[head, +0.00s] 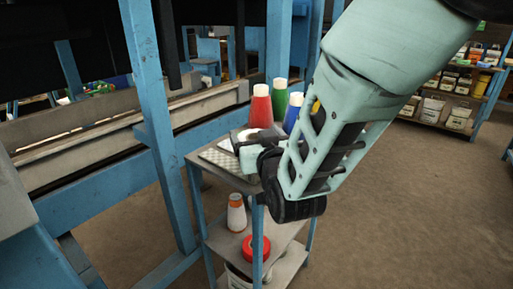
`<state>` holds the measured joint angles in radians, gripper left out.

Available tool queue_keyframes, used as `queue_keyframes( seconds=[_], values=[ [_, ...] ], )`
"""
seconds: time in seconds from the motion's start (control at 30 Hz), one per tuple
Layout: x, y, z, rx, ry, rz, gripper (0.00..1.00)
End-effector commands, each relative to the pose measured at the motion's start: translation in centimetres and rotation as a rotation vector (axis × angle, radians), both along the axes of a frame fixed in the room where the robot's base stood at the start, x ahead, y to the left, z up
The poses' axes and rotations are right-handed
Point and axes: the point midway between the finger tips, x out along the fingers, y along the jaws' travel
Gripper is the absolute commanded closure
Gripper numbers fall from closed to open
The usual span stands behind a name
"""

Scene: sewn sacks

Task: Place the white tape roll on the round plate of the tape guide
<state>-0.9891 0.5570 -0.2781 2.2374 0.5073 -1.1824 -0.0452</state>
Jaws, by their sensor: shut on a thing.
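My gripper (247,147) is over the top of a small grey trolley (222,177), near its front left part. It is shut on a pale thing (249,158), seemingly the white tape roll; it is small and partly covered by the dark fingers. A whitish rounded shape with grey metal (243,135) shows just behind the fingers, perhaps part of the tape guide. I cannot make out the round plate clearly, nor whether the roll touches it.
Red (261,109), green (280,98) and blue (292,114) thread cones stand behind my gripper. A blue frame post (160,120) rises at left. Open floor lies to the right.

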Motion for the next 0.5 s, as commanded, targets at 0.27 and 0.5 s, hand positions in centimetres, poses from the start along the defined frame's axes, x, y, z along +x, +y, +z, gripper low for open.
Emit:
queue_keyframes(
  seconds=[0.27,0.5],
  values=[
    [0.0,0.0,-2.4,0.001,-0.002,0.000,0.47],
    [0.0,0.0,-2.8,0.000,-0.001,0.000,0.47]
  ],
)
